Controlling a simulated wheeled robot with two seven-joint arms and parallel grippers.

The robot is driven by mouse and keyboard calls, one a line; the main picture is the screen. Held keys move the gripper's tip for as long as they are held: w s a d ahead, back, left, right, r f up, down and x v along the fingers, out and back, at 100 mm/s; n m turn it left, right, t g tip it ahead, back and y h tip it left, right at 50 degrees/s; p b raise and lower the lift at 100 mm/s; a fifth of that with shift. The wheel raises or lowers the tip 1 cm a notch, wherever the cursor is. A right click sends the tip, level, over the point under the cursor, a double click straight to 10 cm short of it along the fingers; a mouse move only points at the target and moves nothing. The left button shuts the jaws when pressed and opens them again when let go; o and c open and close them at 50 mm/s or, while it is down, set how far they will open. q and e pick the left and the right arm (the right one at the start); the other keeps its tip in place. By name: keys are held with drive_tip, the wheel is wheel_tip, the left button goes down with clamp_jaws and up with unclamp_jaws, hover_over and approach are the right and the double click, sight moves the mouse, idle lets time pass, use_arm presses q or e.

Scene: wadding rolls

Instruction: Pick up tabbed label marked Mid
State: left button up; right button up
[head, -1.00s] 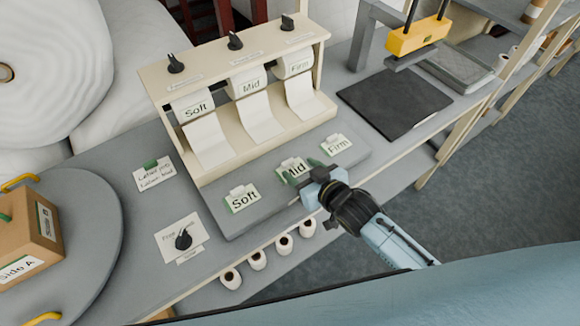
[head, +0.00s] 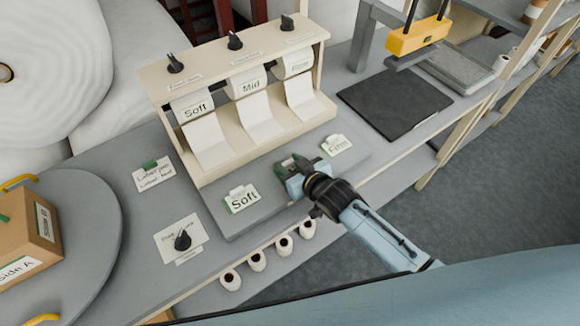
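My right gripper (head: 293,162) is over the front ledge of the dispenser, between the tabbed label marked Soft (head: 241,199) and the tabbed label marked Firm (head: 336,145). The tabbed label marked Mid does not show; its spot is covered by my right gripper. The dark fingertips point away from me, toward the dispenser. I cannot tell whether they are apart or closed on the label. My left gripper is not in view.
The cream dispenser (head: 160,95) with Soft, Mid and Firm rolls and knobs stands just behind. A black mat (head: 394,102) lies to the right. A turntable (head: 95,215) with a cardboard box (head: 25,240) is at left. Small rolls (head: 257,261) sit below the front edge.

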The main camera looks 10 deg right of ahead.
drive_tip(key=c, duration=0.6)
drive_tip(key=shift+c, duration=0.2)
